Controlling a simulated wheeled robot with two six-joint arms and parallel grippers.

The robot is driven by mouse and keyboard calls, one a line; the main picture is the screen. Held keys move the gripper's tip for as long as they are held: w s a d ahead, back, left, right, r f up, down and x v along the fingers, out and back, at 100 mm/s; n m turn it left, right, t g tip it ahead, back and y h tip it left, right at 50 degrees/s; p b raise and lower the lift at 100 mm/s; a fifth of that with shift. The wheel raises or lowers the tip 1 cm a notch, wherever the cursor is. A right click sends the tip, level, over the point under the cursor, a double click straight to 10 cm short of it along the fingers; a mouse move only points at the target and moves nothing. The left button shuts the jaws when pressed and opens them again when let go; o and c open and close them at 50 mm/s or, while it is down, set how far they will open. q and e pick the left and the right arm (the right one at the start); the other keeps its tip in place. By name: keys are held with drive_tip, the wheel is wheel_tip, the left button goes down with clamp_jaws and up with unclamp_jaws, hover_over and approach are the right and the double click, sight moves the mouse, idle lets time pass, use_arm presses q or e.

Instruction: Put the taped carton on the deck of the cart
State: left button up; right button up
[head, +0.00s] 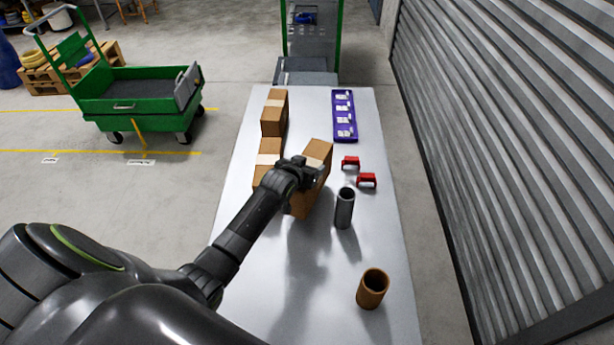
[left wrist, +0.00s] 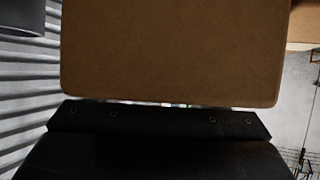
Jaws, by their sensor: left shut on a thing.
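Three brown cartons with pale bands, like tape, are on the grey table (head: 300,300) in the head view: one at the back (head: 273,118), one in the middle (head: 266,163), and one in my left gripper. My left gripper (head: 311,170) is shut on this nearest carton (head: 319,150), which looks tilted; I cannot tell if it touches the table. Its plain brown side (left wrist: 175,50) fills much of the left wrist view. A green cart (head: 90,107) with a dark deck (head: 145,78) stands on the floor at the left. My right gripper is out of view.
A purple tray (head: 344,117) with small pale items, two red brackets (head: 366,181), a grey tube (head: 344,208) and a brown cup-like cylinder (head: 372,288) are on the table. Another green-framed cart (head: 305,70) stands behind it. Floor lies clear between table and left cart.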

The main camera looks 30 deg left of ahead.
use_arm(q)
drive_tip(key=shift+f, duration=2.5)
drive_tip(key=o, duration=1.9)
drive_tip(key=shift+s+f, duration=0.1)
drive_tip(key=shift+f, duration=0.05)
